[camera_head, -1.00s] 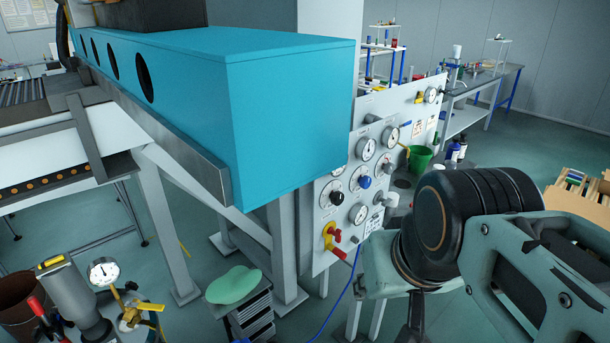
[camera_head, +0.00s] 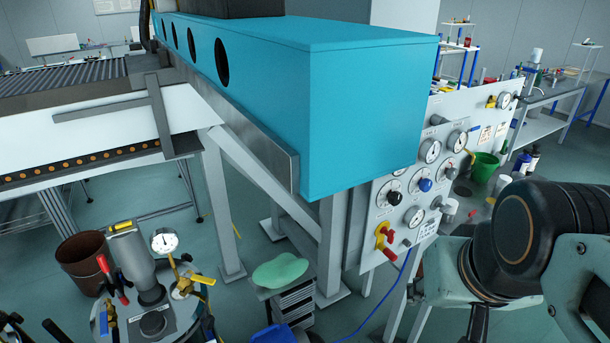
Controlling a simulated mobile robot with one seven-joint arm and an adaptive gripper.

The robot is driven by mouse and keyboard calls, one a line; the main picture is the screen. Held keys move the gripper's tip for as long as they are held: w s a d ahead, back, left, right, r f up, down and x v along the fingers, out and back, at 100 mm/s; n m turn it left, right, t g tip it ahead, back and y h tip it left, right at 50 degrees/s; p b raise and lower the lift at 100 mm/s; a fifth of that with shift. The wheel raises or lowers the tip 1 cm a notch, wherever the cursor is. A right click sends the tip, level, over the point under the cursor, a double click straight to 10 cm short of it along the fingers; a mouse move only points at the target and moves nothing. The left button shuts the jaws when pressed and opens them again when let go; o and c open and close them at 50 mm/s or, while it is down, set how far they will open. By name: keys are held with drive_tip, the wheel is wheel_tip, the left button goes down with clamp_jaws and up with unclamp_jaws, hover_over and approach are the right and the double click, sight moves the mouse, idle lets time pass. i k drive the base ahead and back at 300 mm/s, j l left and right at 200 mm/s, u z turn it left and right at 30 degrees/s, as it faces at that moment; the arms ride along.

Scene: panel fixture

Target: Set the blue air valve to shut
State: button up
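A white panel (camera_head: 375,225) with gauges and knobs stands right of centre, partly hidden behind a large blue box. A round blue knob (camera_head: 425,184) sits on it between gauges and looks like the blue air valve; its setting is too small to read. A black knob (camera_head: 394,198) is to its left. My arm fills the lower right, in front of the panel's right side. My gripper's fingers do not show.
The large blue box (camera_head: 365,120) overhangs the panel's left side. A round fixture with a gauge (camera_head: 164,242) and red lever stands lower left.

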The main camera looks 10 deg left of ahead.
sight(104, 315)
drive_tip(key=u, duration=0.45)
drive_tip(key=j+u, duration=0.15)
drive_tip(key=u, duration=0.7)
drive_tip(key=j+u, duration=0.1)
drive_tip(key=u, duration=0.35)
drive_tip(key=i+j, duration=0.25)
drive_tip(key=j, duration=0.3)
